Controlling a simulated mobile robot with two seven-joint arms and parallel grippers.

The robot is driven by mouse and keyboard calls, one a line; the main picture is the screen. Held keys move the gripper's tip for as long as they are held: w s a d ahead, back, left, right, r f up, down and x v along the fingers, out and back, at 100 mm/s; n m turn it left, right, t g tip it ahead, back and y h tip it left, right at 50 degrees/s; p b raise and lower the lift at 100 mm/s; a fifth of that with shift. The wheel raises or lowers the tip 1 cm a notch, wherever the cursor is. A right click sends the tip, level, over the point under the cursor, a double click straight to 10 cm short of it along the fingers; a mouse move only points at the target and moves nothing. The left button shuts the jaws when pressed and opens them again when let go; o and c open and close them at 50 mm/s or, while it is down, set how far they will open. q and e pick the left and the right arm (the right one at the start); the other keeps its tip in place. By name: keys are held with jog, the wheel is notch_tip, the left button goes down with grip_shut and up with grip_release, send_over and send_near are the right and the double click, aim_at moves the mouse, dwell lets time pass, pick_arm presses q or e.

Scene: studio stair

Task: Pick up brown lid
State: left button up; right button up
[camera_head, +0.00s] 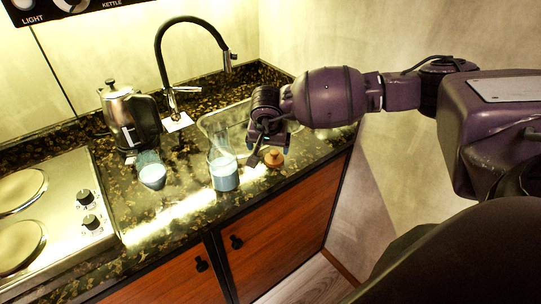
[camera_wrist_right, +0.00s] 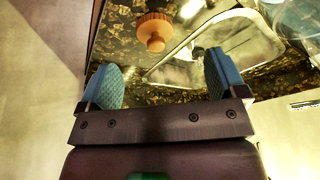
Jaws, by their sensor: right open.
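The brown lid (camera_head: 273,157) lies on the dark speckled counter, right of a glass jar with blue contents (camera_head: 223,172). My right gripper (camera_head: 265,153) is over the counter just beside the lid in the head view. In the right wrist view the lid (camera_wrist_right: 153,32), with a round knob, shows beyond and between the open fingers of my right gripper (camera_wrist_right: 165,78). The fingers are apart and hold nothing. The gap between lid and fingers is hard to judge. My left gripper is in neither view.
A second glass with blue contents (camera_head: 152,173) stands farther left. A kettle (camera_head: 130,117), a black faucet (camera_head: 168,70) and a sink (camera_head: 215,122) are behind. A stove (camera_head: 62,205) is at left. The counter's front edge runs close to the lid, with cabinets below.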

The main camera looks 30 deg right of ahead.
aim_at(274, 152)
jog(key=shift+h, duration=0.4)
jog(key=d+f, duration=0.1)
jog(key=w+d+f, duration=0.2)
jog(key=f, duration=0.1)
jog(key=shift+w, duration=0.25)
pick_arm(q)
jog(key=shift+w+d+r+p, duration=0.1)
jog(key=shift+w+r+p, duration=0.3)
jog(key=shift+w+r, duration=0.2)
pick_arm(e)
jog(key=shift+d+x, duration=0.15)
jog(key=shift+x, duration=1.2)
jog(key=shift+d+x, duration=0.1)
jog(key=shift+x, duration=1.2)
jog(key=shift+w+r, duration=0.15)
jog(key=c, duration=0.9)
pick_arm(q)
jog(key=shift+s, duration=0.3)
